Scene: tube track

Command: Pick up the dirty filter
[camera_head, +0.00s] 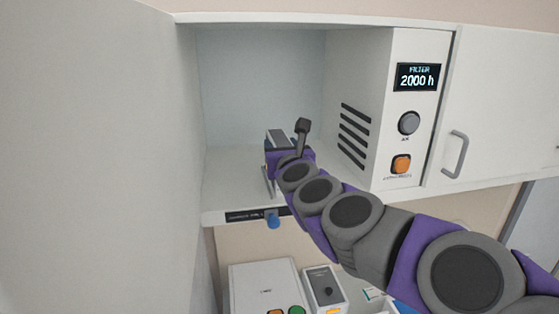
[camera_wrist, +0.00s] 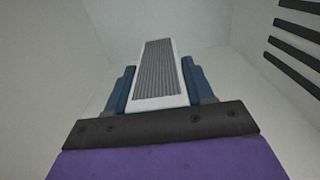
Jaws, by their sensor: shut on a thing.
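The dirty filter (camera_wrist: 158,75) is a slim panel with a white frame and grey pleats. In the wrist view it stands out between the two blue fingers of my gripper (camera_wrist: 157,88), which are shut on it from both sides. In the head view the filter (camera_head: 281,134) shows as a small grey ribbed top above my gripper (camera_head: 279,145). Both are inside the open cabinet, left of the slotted unit. My wrist and arm hide part of the filter there. I cannot tell whether its lower edge touches the shelf.
The white unit (camera_head: 379,100) has side slots, a "FILTER 2000 h" display (camera_head: 417,76), a grey knob (camera_head: 409,123) and an orange button (camera_head: 401,164). An open door (camera_head: 100,150) borders the left. A blue knob (camera_head: 272,219) is on the shelf edge. Boxes (camera_head: 265,287) stand below.

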